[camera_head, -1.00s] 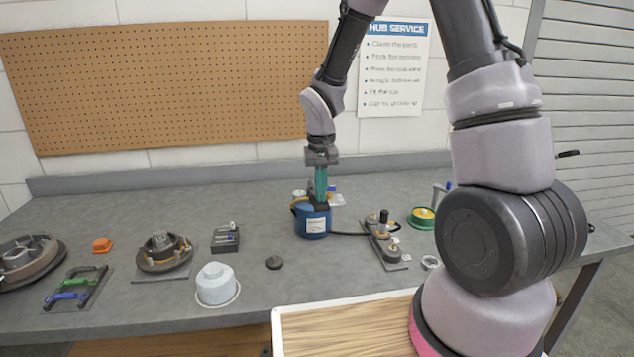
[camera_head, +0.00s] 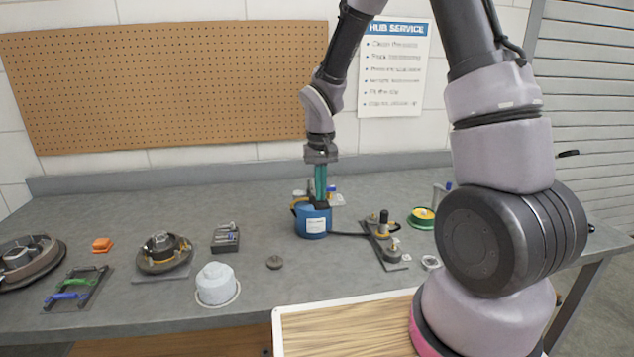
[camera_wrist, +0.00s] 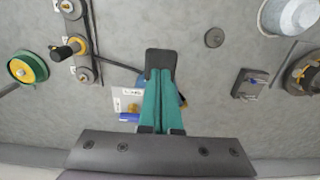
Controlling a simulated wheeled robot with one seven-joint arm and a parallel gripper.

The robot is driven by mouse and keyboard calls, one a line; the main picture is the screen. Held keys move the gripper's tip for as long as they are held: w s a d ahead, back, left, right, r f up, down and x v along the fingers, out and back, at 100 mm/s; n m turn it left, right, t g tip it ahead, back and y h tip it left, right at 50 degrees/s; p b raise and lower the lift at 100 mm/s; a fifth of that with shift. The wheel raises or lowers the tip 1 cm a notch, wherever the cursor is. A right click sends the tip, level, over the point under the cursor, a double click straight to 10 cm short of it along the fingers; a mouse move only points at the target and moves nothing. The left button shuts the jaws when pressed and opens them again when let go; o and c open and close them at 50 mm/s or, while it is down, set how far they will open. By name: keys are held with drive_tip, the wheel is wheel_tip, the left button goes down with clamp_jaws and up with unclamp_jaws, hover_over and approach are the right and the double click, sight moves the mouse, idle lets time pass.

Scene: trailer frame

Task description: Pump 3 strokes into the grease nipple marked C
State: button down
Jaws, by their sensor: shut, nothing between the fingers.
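The blue grease pump (camera_head: 312,222) stands on the bench with a white label on its front. My gripper (camera_head: 320,204) points straight down at the top of the pump, its teal fingers shut with nothing between them. Whether the fingertips touch the pump's top cannot be told. In the wrist view my gripper (camera_wrist: 160,62) hides most of the pump. A black hose runs right from the pump to a plate (camera_head: 392,256) with several round fittings. A black coupler (camera_wrist: 68,49) stands upright on the middle fitting. The letters are too small to read.
A green-and-yellow spool (camera_head: 423,217) stands right of the plate. A dark round cap (camera_head: 275,262), a white tub (camera_head: 215,285), a small dark block (camera_head: 225,238) and a hub (camera_head: 164,252) lie to the left. A wooden-bottomed tray (camera_head: 345,325) is in front.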

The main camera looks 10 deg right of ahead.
drive_tip(key=shift+w+r, duration=0.15)
drive_tip(key=shift+r, duration=0.95)
drive_tip(key=shift+w+r, duration=0.15)
drive_tip(key=shift+r, duration=0.9)
drive_tip(key=shift+f, duration=0.1)
drive_tip(key=shift+s+f, duration=0.2)
drive_tip(key=shift+f, duration=0.35)
drive_tip(key=shift+s+f, duration=0.15)
drive_tip(key=shift+f, duration=0.4)
